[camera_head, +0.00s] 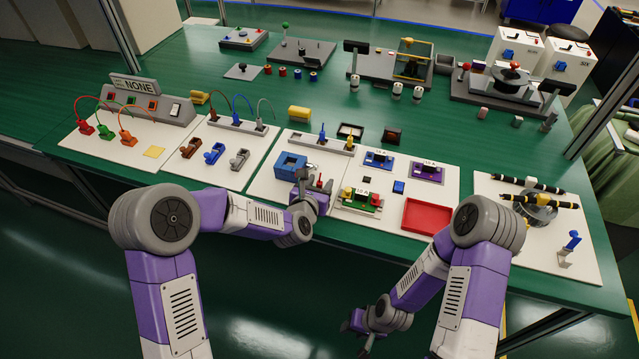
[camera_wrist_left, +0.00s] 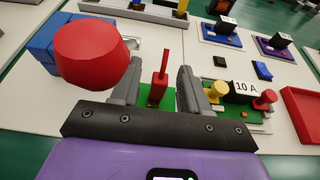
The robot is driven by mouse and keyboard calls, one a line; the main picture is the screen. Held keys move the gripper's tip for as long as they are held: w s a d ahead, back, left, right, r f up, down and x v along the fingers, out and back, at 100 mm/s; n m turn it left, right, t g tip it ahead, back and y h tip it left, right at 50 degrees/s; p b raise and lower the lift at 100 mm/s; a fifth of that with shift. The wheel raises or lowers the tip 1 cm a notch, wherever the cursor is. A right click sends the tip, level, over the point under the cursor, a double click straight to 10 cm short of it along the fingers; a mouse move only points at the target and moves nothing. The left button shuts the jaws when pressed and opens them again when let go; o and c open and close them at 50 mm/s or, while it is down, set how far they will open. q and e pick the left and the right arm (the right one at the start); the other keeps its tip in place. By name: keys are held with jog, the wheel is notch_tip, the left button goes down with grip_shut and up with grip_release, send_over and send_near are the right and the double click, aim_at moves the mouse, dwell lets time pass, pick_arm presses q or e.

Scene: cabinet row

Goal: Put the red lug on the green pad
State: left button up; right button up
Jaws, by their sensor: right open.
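The red lug (camera_wrist_left: 157,90), a small block with a thin upright pin, shows between my left fingers in the left wrist view. Green surface, apparently the green pad (camera_wrist_left: 144,98), shows around its foot. The lug appears to stand on it, though its contact is partly hidden. In the head view the lug (camera_head: 319,184) is small beside my left gripper (camera_head: 312,178). The left fingers (camera_wrist_left: 160,70) are apart, with gaps on both sides of the lug. My right gripper (camera_head: 364,332) is open and empty, low in front of the table.
A blue box (camera_head: 290,165) stands left of the left gripper. A green 10 A module (camera_head: 361,199) and a red tray (camera_head: 426,216) lie to the right. A grey rack (camera_head: 318,143) with blue and yellow pins stands behind. A large red shape (camera_wrist_left: 90,55) looms near the wrist camera.

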pick_arm(q)
jog(key=shift+r, duration=0.2)
jog(key=p+v, duration=0.2)
jog(key=v, duration=1)
dwell(0.4)
